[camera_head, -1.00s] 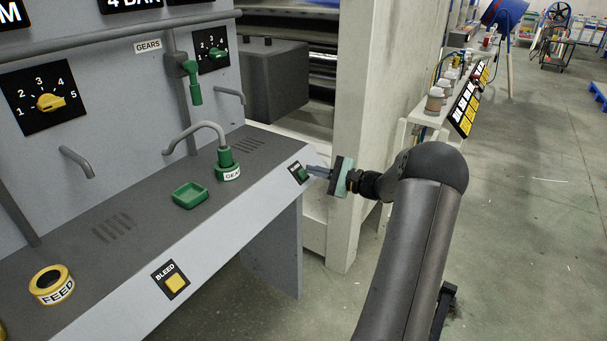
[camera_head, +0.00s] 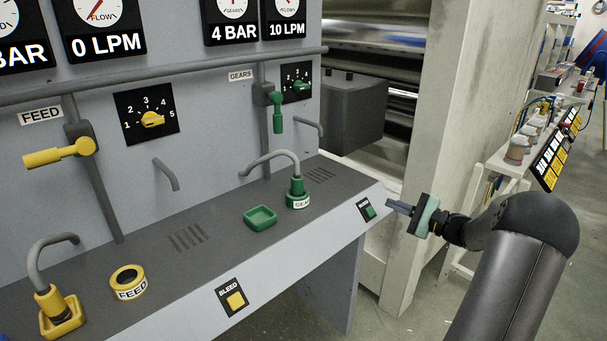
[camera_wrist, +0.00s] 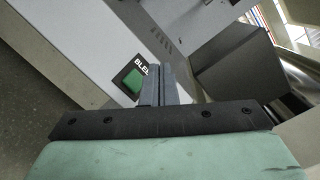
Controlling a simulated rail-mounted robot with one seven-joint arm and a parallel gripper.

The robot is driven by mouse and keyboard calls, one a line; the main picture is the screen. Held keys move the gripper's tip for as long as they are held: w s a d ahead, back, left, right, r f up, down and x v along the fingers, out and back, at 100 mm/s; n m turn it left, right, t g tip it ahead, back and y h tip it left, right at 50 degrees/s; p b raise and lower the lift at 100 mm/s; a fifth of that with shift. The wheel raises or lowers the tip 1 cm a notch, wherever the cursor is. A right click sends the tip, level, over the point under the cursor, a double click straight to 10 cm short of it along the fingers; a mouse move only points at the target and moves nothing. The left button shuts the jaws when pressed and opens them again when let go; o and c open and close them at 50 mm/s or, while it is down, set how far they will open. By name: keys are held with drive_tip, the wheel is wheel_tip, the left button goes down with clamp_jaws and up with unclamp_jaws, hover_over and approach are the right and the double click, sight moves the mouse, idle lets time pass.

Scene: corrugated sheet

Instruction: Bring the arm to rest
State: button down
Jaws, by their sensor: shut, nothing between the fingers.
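My gripper (camera_head: 388,204) is shut and empty at the right end of the grey console. In the head view its fingertips point left at the front panel, close to the green bleed button (camera_head: 369,209); I cannot tell whether they touch anything. In the wrist view the closed fingers (camera_wrist: 158,72) stand just right of the green button (camera_wrist: 133,82) and partly cover its BLEED label. My dark arm reaches in from the lower right.
The console top (camera_head: 215,235) carries a green tray (camera_head: 260,217), a green coupling (camera_head: 298,192) and a yellow FEED ring (camera_head: 128,282). A yellow bleed button (camera_head: 236,299) is on the front. A pale machine post (camera_head: 425,140) stands behind my gripper. Floor at right is open.

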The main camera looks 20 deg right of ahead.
drive_tip(key=s+a+r+n+g+p, duration=0.2)
drive_tip(key=a+n+g, duration=0.15)
drive_tip(key=a, duration=0.55)
drive_tip(key=s+a+r+n+g+p, duration=0.15)
drive_tip(key=a+g, duration=0.25)
drive_tip(key=a, duration=0.5)
drive_tip(key=s+a+r+n+g+p, duration=0.1)
drive_tip(key=s+a+n+g+p, duration=0.2)
drive_tip(key=a, duration=0.7)
drive_tip(key=s+a+r+n+g+h+p, duration=0.1)
drive_tip(key=s+a+n+h+p, duration=0.1)
drive_tip(key=s, duration=0.5)
drive_tip(key=s+a+r+n+g+h+p, duration=0.2)
drive_tip(key=s+a+n+h, duration=0.1)
drive_tip(key=s+n, duration=0.3)
drive_tip(key=s+a+r+n+g+h+p, duration=0.1)
drive_tip(key=s+a+n+h+p, duration=0.1)
drive_tip(key=s, duration=0.6)
drive_tip(key=shift+s+a+r+n+g+h, duration=0.35)
drive_tip(key=shift+a+n+h, duration=0.45)
drive_tip(key=shift+n+h, duration=0.1)
